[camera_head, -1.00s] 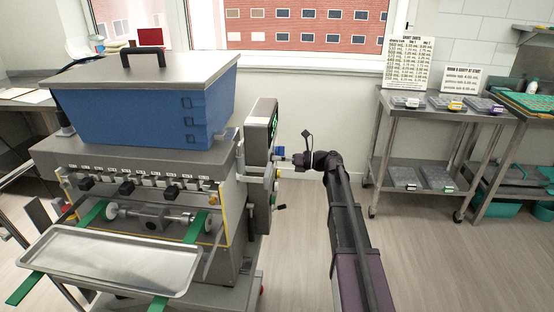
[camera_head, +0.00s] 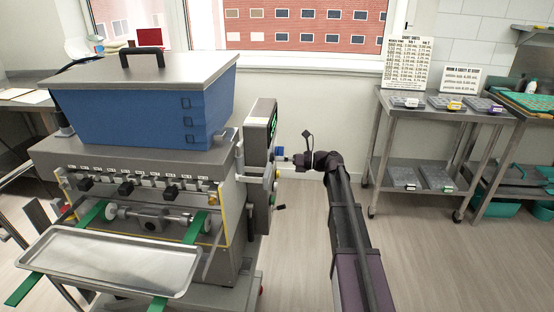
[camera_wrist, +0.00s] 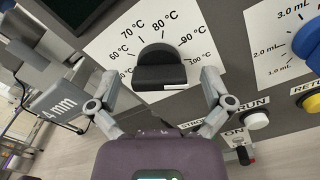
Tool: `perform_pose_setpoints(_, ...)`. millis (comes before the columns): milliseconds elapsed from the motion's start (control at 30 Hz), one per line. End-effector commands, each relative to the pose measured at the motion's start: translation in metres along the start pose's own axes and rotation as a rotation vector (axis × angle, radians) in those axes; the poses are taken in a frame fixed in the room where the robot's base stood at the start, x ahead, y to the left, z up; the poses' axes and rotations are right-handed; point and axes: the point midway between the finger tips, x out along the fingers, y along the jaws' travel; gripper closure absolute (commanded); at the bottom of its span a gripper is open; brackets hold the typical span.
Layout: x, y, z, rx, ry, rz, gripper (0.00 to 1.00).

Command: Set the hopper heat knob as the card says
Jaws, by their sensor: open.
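In the head view my gripper (camera_head: 291,158) is at the control panel (camera_head: 262,150) on the machine's right side. The cards (camera_head: 408,62) stand on the trolley at the right; their small text is not readable.
A blue volume knob (camera_wrist: 309,42) is right of the heat dial. The RUN button (camera_wrist: 256,120) and a yellow button (camera_wrist: 311,104) lie below it. The blue hopper (camera_head: 145,100) tops the machine, with a metal tray (camera_head: 110,262) in front. Floor right of my arm is clear.

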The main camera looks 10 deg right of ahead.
Motion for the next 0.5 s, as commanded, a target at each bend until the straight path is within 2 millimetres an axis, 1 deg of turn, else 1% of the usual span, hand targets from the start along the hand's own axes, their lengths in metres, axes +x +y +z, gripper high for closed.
perform_pose_setpoints(233, -0.022, 0.000, 0.000, 0.000, -0.001, -0.002, 0.00)
perform_pose_setpoints(500, -0.064, -0.001, 0.001, 0.000, -0.002, -0.003, 0.00)
